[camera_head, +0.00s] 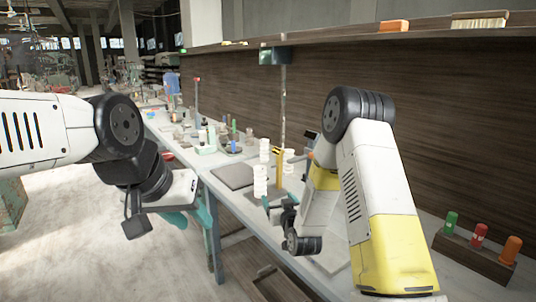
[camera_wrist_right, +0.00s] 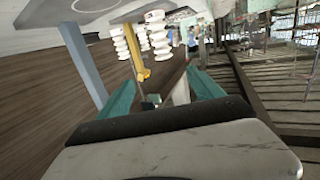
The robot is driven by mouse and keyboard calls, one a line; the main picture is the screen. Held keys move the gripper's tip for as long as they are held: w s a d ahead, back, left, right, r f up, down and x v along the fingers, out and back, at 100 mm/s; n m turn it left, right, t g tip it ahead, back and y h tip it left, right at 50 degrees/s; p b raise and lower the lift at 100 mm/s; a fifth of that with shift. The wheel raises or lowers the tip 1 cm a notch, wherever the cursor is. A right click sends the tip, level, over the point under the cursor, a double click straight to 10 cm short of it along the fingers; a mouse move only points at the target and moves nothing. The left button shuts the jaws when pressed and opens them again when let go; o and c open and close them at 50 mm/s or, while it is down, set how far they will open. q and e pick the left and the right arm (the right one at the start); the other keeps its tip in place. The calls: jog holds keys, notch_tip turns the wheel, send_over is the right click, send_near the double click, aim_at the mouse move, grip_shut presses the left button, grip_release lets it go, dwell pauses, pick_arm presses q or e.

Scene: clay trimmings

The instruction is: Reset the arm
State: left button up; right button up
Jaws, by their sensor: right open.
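My left gripper (camera_head: 188,214) hangs in front of the bench's near edge, its teal fingers partly hidden by my own wrist; I cannot tell its opening. My right gripper (camera_head: 277,203) is low over the bench, close to a yellow upright piece (camera_head: 279,168) and a white ribbed stack (camera_head: 261,180). In the right wrist view, its two teal fingers (camera_wrist_right: 160,92) stand apart with nothing held between them. The yellow piece (camera_wrist_right: 137,60) and white ribbed stacks (camera_wrist_right: 158,36) show beyond the fingers; contact cannot be told.
The long grey bench (camera_head: 176,142) carries a dark flat board (camera_head: 233,176) and several small bottles farther back. A wooden rack (camera_head: 474,258) with green, red and orange cylinders stands at the right. A shelf (camera_head: 340,44) runs along the wall. Open floor lies left.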

jog(key=s+d+r+g+h, duration=0.1)
jog(key=s+d+r+g, duration=0.2)
jog(key=r, duration=0.4)
jog(key=s+d+r+g, duration=0.2)
jog(key=s+d+r, duration=0.1)
jog(key=s+r, duration=0.25)
jog(key=s+d+r+m+g, duration=0.1)
jog(key=s+d+r+g, duration=0.1)
jog(key=s, duration=1.2)
jog(key=s+d+r+m+g+h, duration=0.1)
jog(key=s+d+r+g, duration=0.1)
jog(key=s, duration=1.1)
jog(key=shift+s+d+r+g, duration=0.35)
jog(key=shift+s+r+g, duration=0.05)
jog(key=shift+r+g, duration=0.3)
